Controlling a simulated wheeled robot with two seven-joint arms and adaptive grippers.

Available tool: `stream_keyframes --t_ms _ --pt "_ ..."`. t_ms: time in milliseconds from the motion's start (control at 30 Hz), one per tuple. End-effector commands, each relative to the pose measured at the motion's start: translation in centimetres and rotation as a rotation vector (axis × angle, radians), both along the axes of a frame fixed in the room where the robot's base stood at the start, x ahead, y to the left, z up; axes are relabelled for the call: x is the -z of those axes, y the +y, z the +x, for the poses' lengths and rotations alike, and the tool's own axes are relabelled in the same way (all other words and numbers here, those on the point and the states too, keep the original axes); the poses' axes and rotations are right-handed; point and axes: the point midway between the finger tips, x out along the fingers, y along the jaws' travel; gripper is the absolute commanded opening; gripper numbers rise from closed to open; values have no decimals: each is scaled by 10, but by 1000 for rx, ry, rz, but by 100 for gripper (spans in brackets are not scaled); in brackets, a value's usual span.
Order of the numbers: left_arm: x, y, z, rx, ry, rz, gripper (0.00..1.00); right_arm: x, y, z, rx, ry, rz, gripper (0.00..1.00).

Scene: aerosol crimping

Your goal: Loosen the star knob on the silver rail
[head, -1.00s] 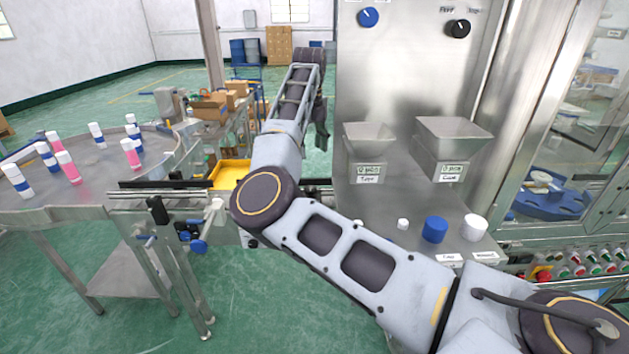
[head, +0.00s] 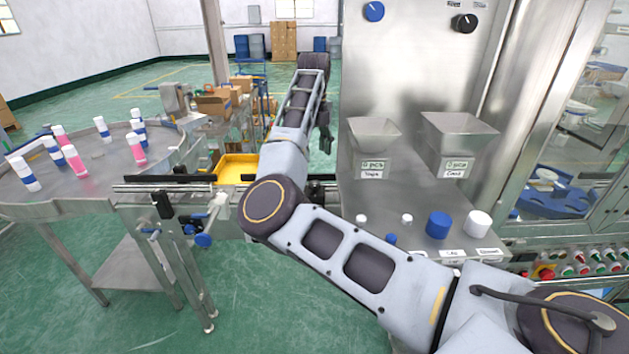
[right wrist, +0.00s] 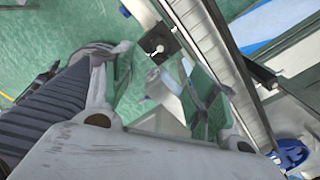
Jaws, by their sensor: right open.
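The blue star knob (head: 203,240) hangs on a bracket below the silver rail (head: 165,188), left of my right elbow in the head view. A smaller blue knob (head: 188,229) sits beside it. My right gripper (head: 326,145) is open and empty, beyond and to the right of the rail and well apart from the knob. In the right wrist view its spread fingers (right wrist: 165,90) show near a long silver strip (right wrist: 220,65). A blue part (right wrist: 290,152) lies at that view's lower right; I cannot tell whether it is the star knob. My left gripper is out of view.
A round steel table (head: 60,208) with pink-and-white and blue-and-white bottles stands left. A yellow tray (head: 236,170) lies behind the rail. Right are a steel machine with hoppers (head: 458,145), a blue cap (head: 438,224) and white caps.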

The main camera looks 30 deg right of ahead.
Motion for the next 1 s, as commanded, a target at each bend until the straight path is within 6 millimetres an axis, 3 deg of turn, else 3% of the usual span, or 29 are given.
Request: stream_keyframes --t_ms 1000 --pt "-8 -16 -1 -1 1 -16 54 105 0 0 1 0 -1 58"
